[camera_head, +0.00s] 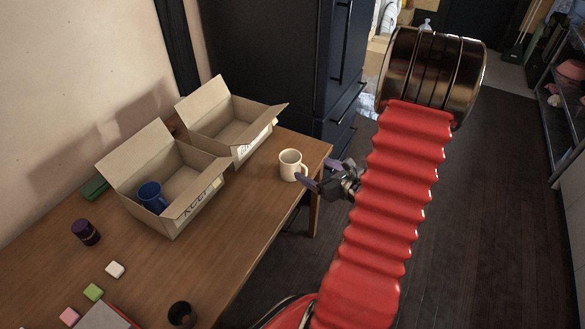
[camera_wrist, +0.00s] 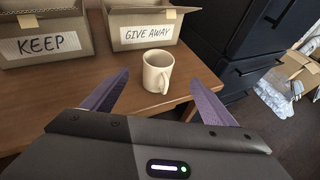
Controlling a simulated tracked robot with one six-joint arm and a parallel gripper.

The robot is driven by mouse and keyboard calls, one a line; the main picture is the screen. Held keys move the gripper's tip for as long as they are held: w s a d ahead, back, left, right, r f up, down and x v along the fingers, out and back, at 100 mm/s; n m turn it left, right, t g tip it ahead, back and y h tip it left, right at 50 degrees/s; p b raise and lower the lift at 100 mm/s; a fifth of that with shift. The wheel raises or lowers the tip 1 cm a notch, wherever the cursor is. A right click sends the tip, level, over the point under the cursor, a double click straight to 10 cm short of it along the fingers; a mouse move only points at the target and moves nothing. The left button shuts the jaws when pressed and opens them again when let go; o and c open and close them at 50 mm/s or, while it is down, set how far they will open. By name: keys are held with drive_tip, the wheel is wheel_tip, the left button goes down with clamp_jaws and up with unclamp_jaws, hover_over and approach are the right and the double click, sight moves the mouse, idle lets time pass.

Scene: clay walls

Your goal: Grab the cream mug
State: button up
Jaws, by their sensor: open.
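The cream mug (camera_head: 290,165) stands upright near the right end of the wooden table, its handle toward my gripper. In the wrist view the mug (camera_wrist: 156,70) is ahead, between the lines of the two fingers, with its handle facing me. My gripper (camera_head: 312,182) is open and empty, with its purple fingers just right of the mug in the head view. In the wrist view the gripper (camera_wrist: 153,90) shows its fingers spread on either side. Whether a finger touches the mug cannot be told.
A KEEP box (camera_head: 183,208) with a blue mug (camera_head: 152,197) inside and an empty-looking GIVE AWAY box (camera_head: 243,146) stand behind the mug. A purple jar (camera_head: 86,232), small blocks (camera_head: 93,292) and a dark cup (camera_head: 181,313) are further left. A dark cabinet (camera_head: 270,60) stands beyond the table.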

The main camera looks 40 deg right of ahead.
approach(295, 160)
drive_tip(key=a+r, duration=0.2)
drive_tip(key=r, duration=0.1)
drive_tip(key=shift+w+a+r, duration=0.1)
drive_tip(key=shift+a+r, duration=0.05)
drive_tip(key=shift+a, duration=0.25)
drive_tip(key=shift+x, duration=2.6)
drive_tip(key=shift+a+r, duration=0.1)
drive_tip(key=shift+a, duration=0.05)
drive_tip(key=c, duration=1.8)
drive_tip(key=shift+o, duration=0.2)
drive_tip(key=shift+w+r, duration=0.1)
wheel_tip(295, 160, up, 10)
